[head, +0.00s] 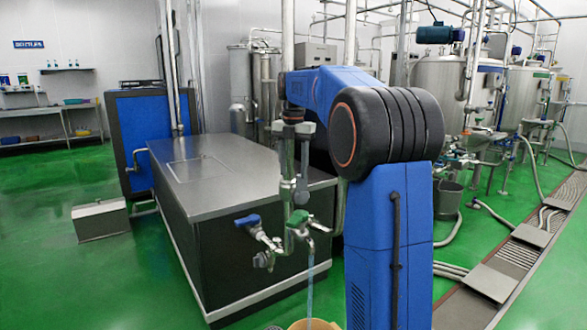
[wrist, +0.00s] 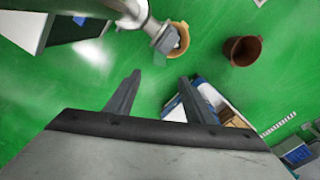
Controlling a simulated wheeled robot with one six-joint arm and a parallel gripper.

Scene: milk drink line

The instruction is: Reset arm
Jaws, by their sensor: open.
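My arm (head: 390,215) is blue with a black joint and stands raised in the middle of the head view. My gripper (wrist: 159,82) shows in the wrist view with its two dark fingers spread apart. Nothing sits between the fingers; only green floor shows there. The gripper is not clearly seen in the head view.
A green-handled tap (head: 299,219) pours a stream into a tan bucket (head: 313,324). The wrist view shows a brown bucket (wrist: 243,50) and a blue-white box (wrist: 207,95) beyond the right finger. A steel-topped tank (head: 225,180) stands left of my arm. Green floor is free at far left.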

